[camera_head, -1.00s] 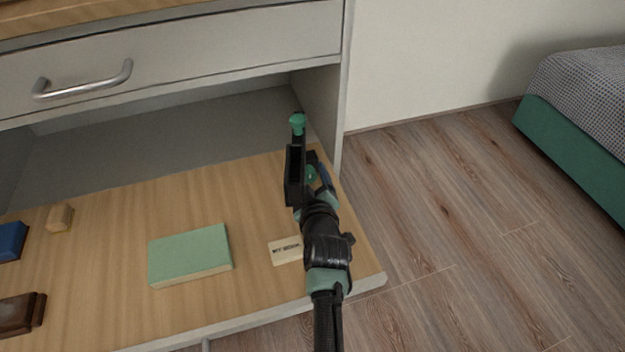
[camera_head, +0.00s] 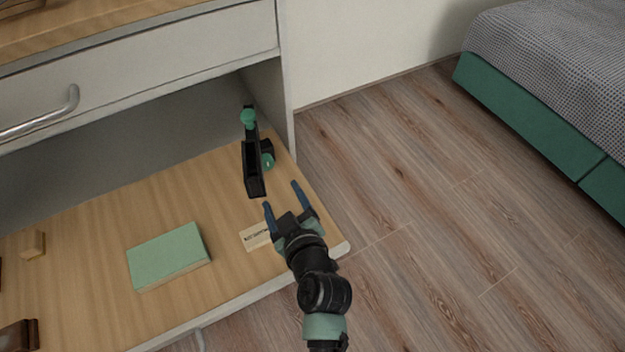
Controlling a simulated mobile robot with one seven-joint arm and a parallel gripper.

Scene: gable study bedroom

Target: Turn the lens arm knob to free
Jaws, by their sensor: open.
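A black upright device with a green round top (camera_head: 248,117) stands on the wooden pull-out surface near its right end. A green knob (camera_head: 267,161) shows on the right side of its black body (camera_head: 252,170); the knob's setting is too small to read. My gripper (camera_head: 282,194) is open and empty, with two blue fingers apart. It is just in front of and slightly right of the device, and appears clear of the knob.
A green block or book (camera_head: 168,257) lies on the wooden surface (camera_head: 90,222). A small lettered card (camera_head: 257,237) lies left of my gripper. A closed drawer (camera_head: 150,62) with a metal handle is above. Open floor (camera_head: 430,200) and a bed (camera_head: 550,70) are to the right.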

